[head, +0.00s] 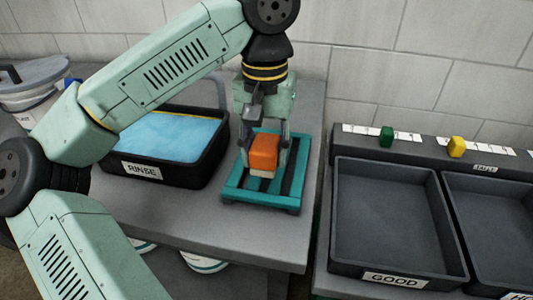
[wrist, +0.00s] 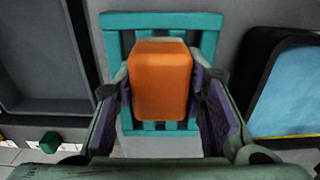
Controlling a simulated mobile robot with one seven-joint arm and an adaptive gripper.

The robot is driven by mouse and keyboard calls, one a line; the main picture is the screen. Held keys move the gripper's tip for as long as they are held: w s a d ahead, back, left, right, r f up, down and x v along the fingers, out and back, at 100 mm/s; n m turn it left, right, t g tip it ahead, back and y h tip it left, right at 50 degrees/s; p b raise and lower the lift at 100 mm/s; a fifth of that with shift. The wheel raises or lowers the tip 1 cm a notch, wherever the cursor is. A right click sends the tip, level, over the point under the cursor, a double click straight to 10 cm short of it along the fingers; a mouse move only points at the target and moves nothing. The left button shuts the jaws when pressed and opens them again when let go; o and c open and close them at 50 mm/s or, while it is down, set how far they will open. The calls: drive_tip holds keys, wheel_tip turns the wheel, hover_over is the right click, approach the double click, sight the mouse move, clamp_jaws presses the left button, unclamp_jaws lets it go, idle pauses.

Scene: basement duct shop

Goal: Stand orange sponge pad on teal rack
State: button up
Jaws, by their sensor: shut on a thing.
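The orange sponge pad (head: 264,154) has an orange top and a paler underside. My gripper (head: 265,150) is shut on it, with one finger on each side. In the wrist view the orange sponge pad (wrist: 160,80) sits between the two fingers of my gripper (wrist: 162,100). The teal rack (head: 262,200) lies on the grey bench directly below the pad, with slats showing around it. The rack also shows behind the pad in the wrist view (wrist: 160,20). I cannot tell whether the pad's underside touches the slats.
A black rinse basin (head: 185,174) with blue water stands left of the rack. Right of the rack, past a gap between benches, is a dark tray labelled GOOD (head: 395,220). A green block (head: 386,136) and a yellow block (head: 457,146) sit on the ledge behind the trays.

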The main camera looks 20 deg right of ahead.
sight(266, 138)
drive_tip(key=shift+w+d, duration=0.25)
drive_tip(key=shift+w, duration=0.15)
drive_tip(key=f, duration=0.1)
drive_tip(key=f+p, duration=0.1)
drive_tip(key=f, duration=0.1)
drive_tip(key=shift+w+d, duration=0.1)
drive_tip(key=shift+w, duration=0.15)
drive_tip(key=shift+f, duration=0.3)
drive_tip(key=shift+f, duration=0.2)
drive_tip(key=o, duration=1)
drive_tip(key=shift+o, duration=0.2)
drive_tip(key=shift+r, duration=0.1)
wheel_tip(266, 138, up, 12)
drive_tip(key=shift+r, duration=0.1)
